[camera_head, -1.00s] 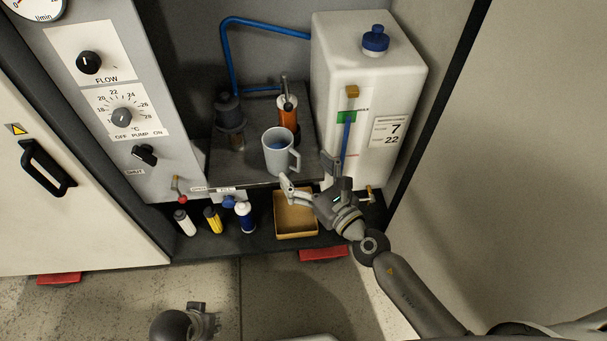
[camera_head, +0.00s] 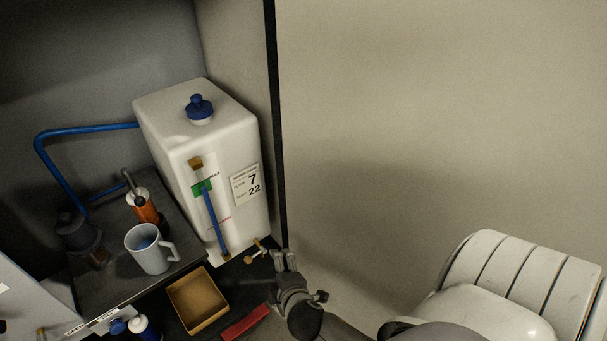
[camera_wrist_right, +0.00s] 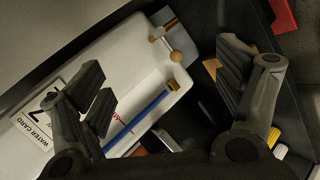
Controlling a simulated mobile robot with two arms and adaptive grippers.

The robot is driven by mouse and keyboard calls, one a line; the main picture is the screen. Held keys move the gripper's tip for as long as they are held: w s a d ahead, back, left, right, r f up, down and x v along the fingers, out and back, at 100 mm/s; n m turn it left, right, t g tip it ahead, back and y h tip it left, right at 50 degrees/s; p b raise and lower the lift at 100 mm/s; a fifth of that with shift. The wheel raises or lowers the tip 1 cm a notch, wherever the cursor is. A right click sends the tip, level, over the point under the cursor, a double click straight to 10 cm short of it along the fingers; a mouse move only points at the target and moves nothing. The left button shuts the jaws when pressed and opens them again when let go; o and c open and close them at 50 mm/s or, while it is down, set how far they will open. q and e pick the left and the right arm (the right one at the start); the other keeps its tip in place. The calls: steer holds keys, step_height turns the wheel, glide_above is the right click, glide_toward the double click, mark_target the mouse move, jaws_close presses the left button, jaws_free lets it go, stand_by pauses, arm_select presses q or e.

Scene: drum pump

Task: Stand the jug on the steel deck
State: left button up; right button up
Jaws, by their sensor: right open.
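The jug (camera_head: 150,252) is light grey-blue with a handle on its right side and something blue inside. It stands upright on the steel deck (camera_head: 105,272), near the deck's front edge. My right gripper (camera_head: 284,256) is right of the jug and apart from it, in front of the white tank's lower right corner. In the right wrist view its fingers (camera_wrist_right: 165,85) are spread with nothing between them; the tank and its tap show beyond. My left gripper is out of view.
A white tank (camera_head: 190,150) with a blue cap and sight tube stands behind the deck. A brass tap (camera_head: 256,252) juts from its base. A tan tray (camera_head: 198,302) lies below the deck. An orange cylinder (camera_head: 143,208) stands behind the jug. A pale wall fills the right.

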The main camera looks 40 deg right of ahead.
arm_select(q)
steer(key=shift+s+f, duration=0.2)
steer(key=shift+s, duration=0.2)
arm_select(e)
steer(key=s+a+f+m+g+y, duration=0.2)
steer(key=s+f+m+g, duration=0.1)
steer(key=s, duration=0.4)
steer(key=s+a+f+m+g+y, duration=0.1)
steer(key=s+f+m+g, duration=0.3)
steer(key=s, duration=0.4)
steer(key=shift+a+f+m+y, duration=0.4)
steer(key=shift+a+f+m, duration=0.35)
steer(key=shift+a+m, duration=0.2)
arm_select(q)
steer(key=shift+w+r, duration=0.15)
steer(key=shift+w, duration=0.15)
arm_select(e)
steer(key=shift+d, duration=0.1)
